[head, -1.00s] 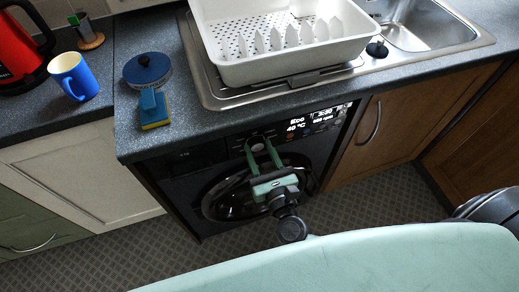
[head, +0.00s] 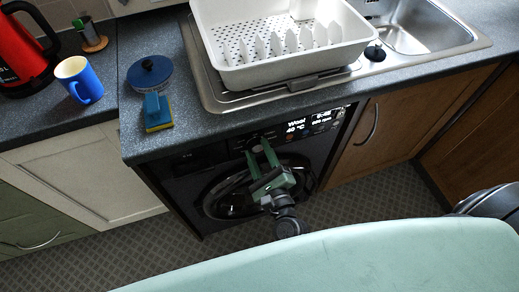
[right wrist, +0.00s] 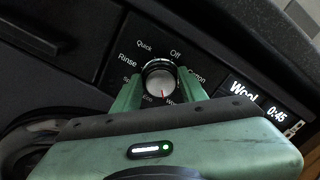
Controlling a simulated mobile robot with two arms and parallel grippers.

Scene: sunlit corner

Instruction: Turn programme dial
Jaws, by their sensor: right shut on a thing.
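The programme dial (right wrist: 160,79) is a round silver knob with a dark rim on the black washing machine (head: 190,185). Its red mark points down, near the "Wool" label; Quick, Off, Cotton and Rinse also show around it. The display (right wrist: 257,100) reads Wool, 0:45; in the head view it (head: 313,122) also shows 40 °C. My right gripper (head: 259,149) has its green fingers on either side of the dial, shut on it, with its body tilted. The fingers partly cover nearby labels. My left gripper is not in view.
The worktop (head: 215,130) juts above the machine's panel. The patterned floor (head: 130,250) before the machine shows no loose objects.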

